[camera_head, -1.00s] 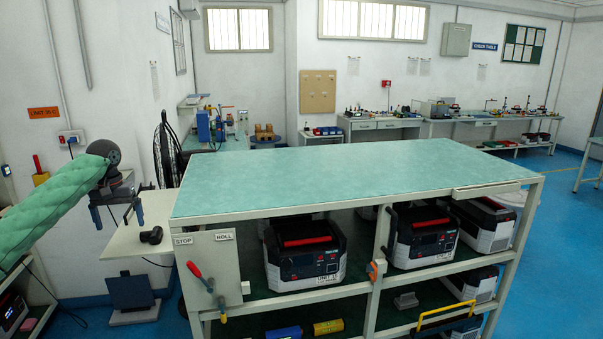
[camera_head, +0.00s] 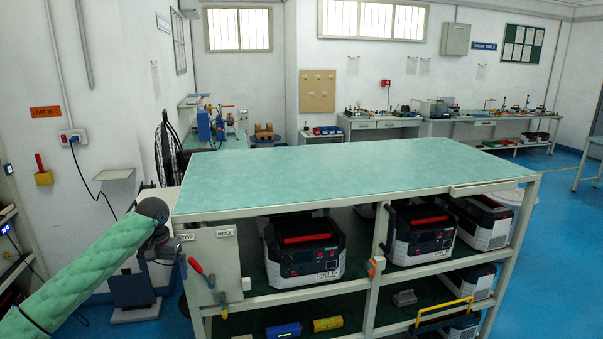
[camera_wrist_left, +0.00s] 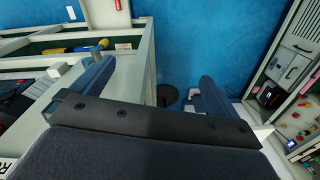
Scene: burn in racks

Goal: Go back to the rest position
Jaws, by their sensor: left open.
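My left gripper (camera_head: 163,250) hangs below the end of my green-sleeved left arm, beside the left end of the workbench (camera_head: 350,178). In the left wrist view my left gripper (camera_wrist_left: 155,92) has its two dark fingers spread wide apart, with nothing between them but blue floor and a dark round thing below. In the head view the fingers are partly hidden by the wrist. My right gripper is not in view.
The green bench top is bare. Boxy units with red handles (camera_head: 305,240) stand on the shelf under it. A screwdriver (camera_head: 201,272) hangs on the bench's left panel. Blue floor (camera_head: 560,240) is open at the right.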

